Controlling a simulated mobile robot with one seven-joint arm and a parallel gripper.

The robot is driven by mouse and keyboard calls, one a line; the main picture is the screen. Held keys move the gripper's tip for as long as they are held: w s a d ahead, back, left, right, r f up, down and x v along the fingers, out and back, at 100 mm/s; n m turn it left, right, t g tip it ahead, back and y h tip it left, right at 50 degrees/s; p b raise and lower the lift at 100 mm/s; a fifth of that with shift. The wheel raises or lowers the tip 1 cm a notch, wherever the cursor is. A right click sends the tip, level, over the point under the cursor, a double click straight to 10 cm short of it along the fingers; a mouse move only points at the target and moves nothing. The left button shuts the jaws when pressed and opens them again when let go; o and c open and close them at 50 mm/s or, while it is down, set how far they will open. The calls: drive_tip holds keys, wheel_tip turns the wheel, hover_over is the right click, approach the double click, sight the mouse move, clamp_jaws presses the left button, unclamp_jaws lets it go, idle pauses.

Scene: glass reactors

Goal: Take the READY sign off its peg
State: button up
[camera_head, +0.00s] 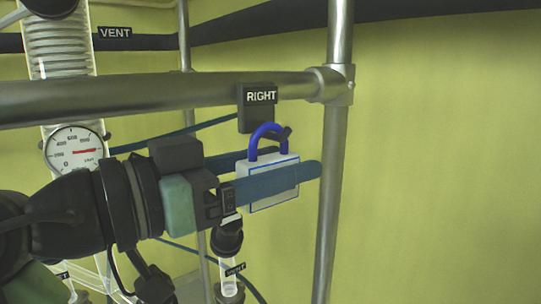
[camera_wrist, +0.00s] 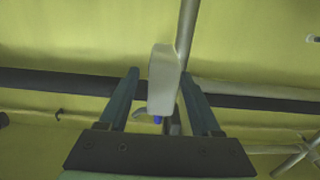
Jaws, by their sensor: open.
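A white sign with a blue border (camera_head: 287,199) hangs by a blue loop from a dark peg on the black RIGHT bracket (camera_head: 257,108). The near finger covers the sign's middle, so its lettering is hidden. My gripper (camera_head: 300,161) is open, with one finger in front of the sign and one behind it. In the wrist view the sign (camera_wrist: 162,80) shows edge-on between the two fingers of my gripper (camera_wrist: 160,73), with a gap clearest on the left. Contact on the right cannot be told.
The bracket is on a horizontal metal rail (camera_head: 180,92), which joins a vertical post (camera_head: 335,150) just right of the sign. A pressure gauge (camera_head: 75,151) and glass column stand at left. A black-capped glass tube (camera_head: 229,262) is below my gripper. The wall side at right is clear.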

drive_tip(key=shift+a, duration=0.1)
drive_tip(key=shift+c, duration=0.7)
clamp_jaws()
drive_tip(key=shift+r, duration=0.1)
